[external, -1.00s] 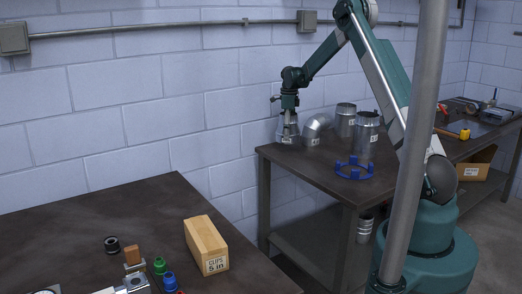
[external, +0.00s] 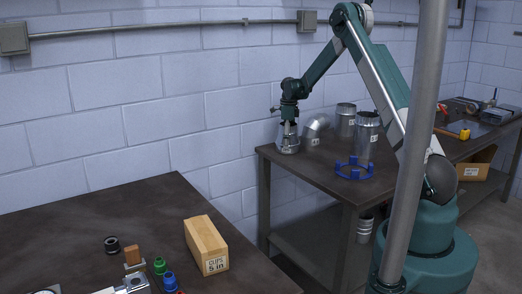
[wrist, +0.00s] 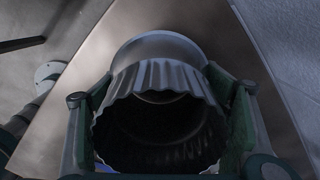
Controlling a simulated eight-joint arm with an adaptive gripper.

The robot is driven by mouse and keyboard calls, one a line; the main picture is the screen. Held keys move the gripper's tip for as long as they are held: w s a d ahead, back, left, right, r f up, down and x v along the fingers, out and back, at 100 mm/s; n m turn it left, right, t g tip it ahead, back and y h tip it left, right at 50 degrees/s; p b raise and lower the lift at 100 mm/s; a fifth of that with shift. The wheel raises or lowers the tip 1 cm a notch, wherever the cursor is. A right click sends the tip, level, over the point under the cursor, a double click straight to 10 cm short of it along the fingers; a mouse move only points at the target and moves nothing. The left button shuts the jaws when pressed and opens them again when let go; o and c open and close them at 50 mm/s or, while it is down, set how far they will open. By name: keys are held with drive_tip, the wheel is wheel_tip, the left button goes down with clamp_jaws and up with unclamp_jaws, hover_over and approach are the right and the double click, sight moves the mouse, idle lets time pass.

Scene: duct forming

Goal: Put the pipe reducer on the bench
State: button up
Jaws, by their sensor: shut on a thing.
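The pipe reducer (external: 288,144) is a grey metal cone with a crimped narrow end up and its wide end down. It is upright over the left end of the far bench (external: 318,172); I cannot tell whether its base touches the top. My gripper (external: 289,127) points down, shut on the reducer's crimped end. In the wrist view the reducer (wrist: 160,75) sits between the two green-padded fingers (wrist: 160,125), its open crimped mouth facing the camera.
A metal elbow (external: 314,130) stands just right of the reducer, with straight duct pieces (external: 345,121) (external: 367,135) beyond it. A blue ring with pegs (external: 354,172) lies near the bench's front. The wall is close behind. A clips box (external: 206,245) stands on the nearer table.

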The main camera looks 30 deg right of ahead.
drive_tip(key=shift+f, duration=0.15)
drive_tip(key=o, duration=1)
wheel_tip(320, 180, up, 12)
drive_tip(key=shift+r, duration=0.15)
idle(0.4)
drive_tip(key=shift+a+r, duration=0.1)
idle(0.5)
